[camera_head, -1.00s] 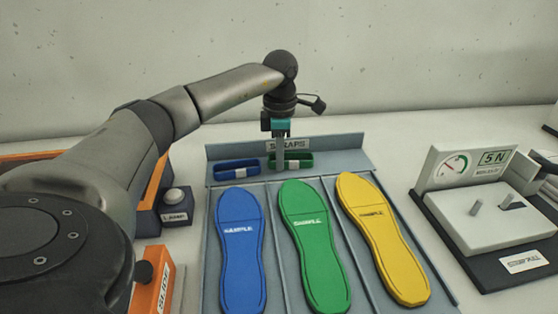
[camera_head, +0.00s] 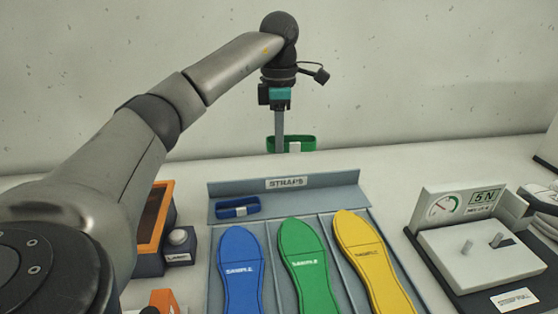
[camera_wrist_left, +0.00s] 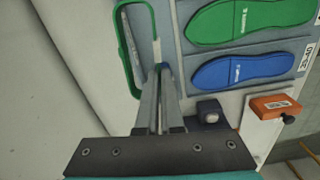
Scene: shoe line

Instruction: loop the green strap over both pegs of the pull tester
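The green strap (camera_head: 306,143) is a closed loop with a white patch. My left gripper (camera_head: 279,147) is shut on it and holds it in the air above the straps rack. In the left wrist view the strap (camera_wrist_left: 123,60) hangs from the fingertips (camera_wrist_left: 160,72) as an elongated loop. The pull tester (camera_head: 430,238) stands at the right in the head view. Its near peg (camera_head: 467,247) and far peg (camera_head: 496,240) stick up bare from its pale block. My right gripper is not in view.
A blue strap (camera_head: 228,212) lies in the rack (camera_head: 340,182) below. Blue (camera_head: 240,275), green (camera_head: 310,270) and yellow (camera_head: 368,262) insoles lie in front. A lamp box (camera_head: 178,245) and an orange-edged bin (camera_head: 165,200) stand at the left. The air between strap and tester looks clear.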

